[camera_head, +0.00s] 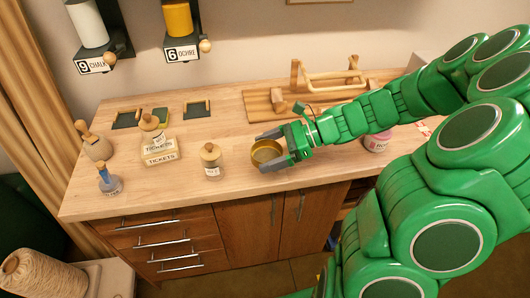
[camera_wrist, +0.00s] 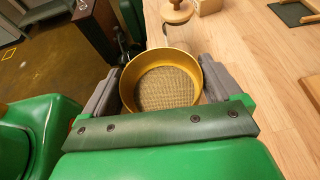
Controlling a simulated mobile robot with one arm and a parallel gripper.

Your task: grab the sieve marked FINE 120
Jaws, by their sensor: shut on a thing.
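A round sieve (camera_head: 266,152) with a brass-coloured rim stands near the front edge of the wooden table (camera_head: 228,108). In the wrist view, the sieve (camera_wrist: 168,90) shows its fine mesh floor and sits between both grey fingers. My gripper (camera_head: 270,148) is shut on the sieve, with one finger on each side of its rim; it also fills the lower wrist view (camera_wrist: 160,95). No marking on the sieve can be read in either view. I cannot tell whether the sieve touches the tabletop.
A corked jar (camera_head: 211,160) stands just left of the sieve. A wooden rack (camera_head: 330,80) stands behind my arm. A pink-labelled jar (camera_head: 376,142) stands to the right.

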